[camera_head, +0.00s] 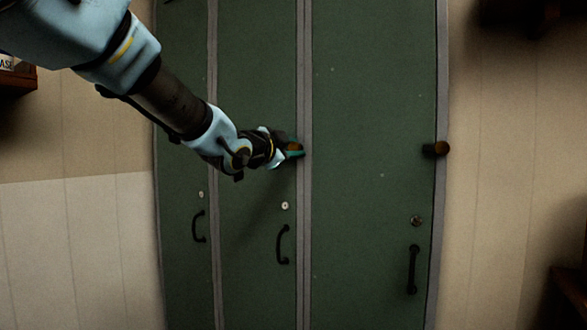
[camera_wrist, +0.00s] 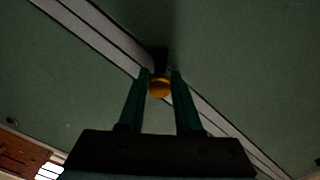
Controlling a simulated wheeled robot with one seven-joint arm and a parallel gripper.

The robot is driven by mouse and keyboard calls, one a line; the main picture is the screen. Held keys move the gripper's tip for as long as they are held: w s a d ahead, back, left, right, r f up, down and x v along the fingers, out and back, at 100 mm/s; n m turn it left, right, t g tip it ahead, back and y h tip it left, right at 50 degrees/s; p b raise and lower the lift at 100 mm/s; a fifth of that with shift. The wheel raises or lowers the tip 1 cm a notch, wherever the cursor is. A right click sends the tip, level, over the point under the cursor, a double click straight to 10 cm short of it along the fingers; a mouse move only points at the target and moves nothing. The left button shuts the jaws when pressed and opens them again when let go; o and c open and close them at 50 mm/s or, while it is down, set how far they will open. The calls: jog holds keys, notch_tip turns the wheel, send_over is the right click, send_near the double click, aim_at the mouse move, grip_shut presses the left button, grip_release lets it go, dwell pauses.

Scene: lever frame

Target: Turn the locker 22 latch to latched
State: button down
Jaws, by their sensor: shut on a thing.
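A latch with an orange-yellow knob (camera_wrist: 159,86) sits at the right edge of the middle green locker door (camera_head: 257,80), by the grey strip. My gripper (camera_head: 296,149) is at this latch, and in the wrist view its two green fingers (camera_wrist: 161,77) are shut on it, one on each side. A dark part of the latch reaches from the knob toward the door. The fingers hide much of the latch in the head view. I cannot read a locker number on any door, and I cannot tell whether the latch stands latched.
A second latch with a brown knob (camera_head: 436,149) sits at the right edge of the right door (camera_head: 370,90). Black handles (camera_head: 283,244) and round locks (camera_head: 415,220) are lower on the doors. A dark brown object (camera_head: 15,80) is at the left edge.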

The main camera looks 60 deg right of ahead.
jog(key=m+b, duration=0.4)
jog(key=shift+f+b, duration=0.2)
jog(key=shift+b, duration=0.1)
jog(key=shift+r+m+b, duration=0.15)
jog(key=shift+m+b, duration=0.95)
jog(key=shift+m, duration=0.5)
jog(key=c, duration=0.6)
grip_release()
jog(key=shift+r, duration=0.1)
jog(key=a+b, duration=0.1)
jog(key=a, duration=0.9)
jog(key=shift+a, duration=0.4)
